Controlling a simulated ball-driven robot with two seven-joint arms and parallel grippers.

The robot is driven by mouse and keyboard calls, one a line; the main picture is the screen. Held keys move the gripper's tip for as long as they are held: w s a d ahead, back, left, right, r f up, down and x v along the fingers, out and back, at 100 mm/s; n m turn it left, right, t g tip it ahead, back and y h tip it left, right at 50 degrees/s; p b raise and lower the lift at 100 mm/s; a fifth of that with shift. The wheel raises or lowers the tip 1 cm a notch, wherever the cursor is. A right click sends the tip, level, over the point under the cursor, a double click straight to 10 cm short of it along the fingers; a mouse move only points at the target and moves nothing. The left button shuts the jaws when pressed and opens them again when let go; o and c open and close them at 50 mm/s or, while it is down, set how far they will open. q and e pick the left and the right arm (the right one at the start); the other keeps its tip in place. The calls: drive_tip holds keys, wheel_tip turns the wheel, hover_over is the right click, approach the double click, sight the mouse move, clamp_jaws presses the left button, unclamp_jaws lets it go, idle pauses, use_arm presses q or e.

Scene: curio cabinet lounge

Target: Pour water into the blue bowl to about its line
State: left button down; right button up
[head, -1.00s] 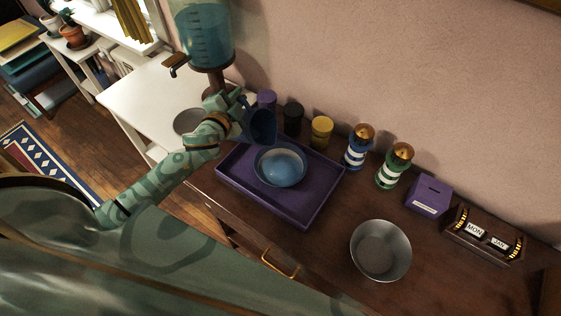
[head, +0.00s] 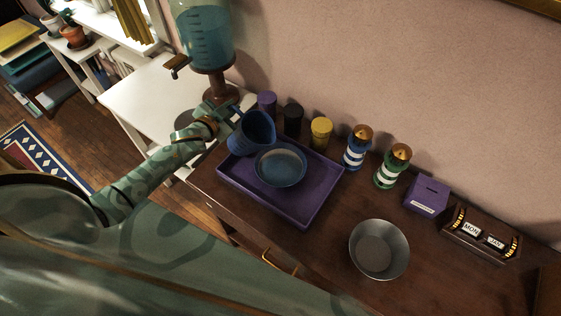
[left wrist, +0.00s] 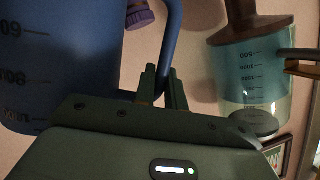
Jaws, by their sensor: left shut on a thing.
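The blue bowl (head: 280,165) stands in a purple tray (head: 308,212) on the dark wooden cabinet. Its inside looks dark blue with a greyish patch; I cannot make out the line or the water level. My left gripper (head: 231,110) is shut on the handle of a blue jug (head: 251,135), held just left of and above the bowl. The jug leans, its mouth toward the upper right; I see no stream. In the left wrist view the gripper (left wrist: 162,88) grips the handle beside the jug's marked wall (left wrist: 60,65). My right gripper is out of view.
A water dispenser (head: 207,42) stands behind on the white table (head: 130,98). Purple, black and yellow canisters (head: 321,133), two striped shakers (head: 358,148), a purple box (head: 427,196) and a calendar (head: 482,238) line the wall. A metal bowl (head: 380,250) sits at right.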

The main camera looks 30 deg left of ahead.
use_arm(q)
drive_tip(key=shift+f, duration=0.5)
drive_tip(key=f+n, duration=0.1)
drive_tip(key=f, duration=0.1)
drive_tip(key=f+n+h+b, duration=0.1)
drive_tip(key=f, duration=0.1)
drive_tip(key=f+n+h+b, duration=0.1)
drive_tip(key=f, duration=0.1)
drive_tip(key=shift+s+a+f+n+g, duration=0.15)
drive_tip(key=shift+a+f+n+g, duration=0.15)
drive_tip(key=shift+n+g, duration=0.1)
drive_tip(key=shift+h, duration=0.3)
drive_tip(key=shift+a+r, duration=0.15)
drive_tip(key=shift+r, duration=0.15)
drive_tip(key=w+a+r+p, duration=0.1)
drive_tip(key=a+r, duration=0.3)
drive_tip(key=shift+a, duration=0.3)
drive_tip(key=shift+r, duration=0.1)
wheel_tip(320, 180, up, 5)
drive_tip(key=p, duration=0.5)
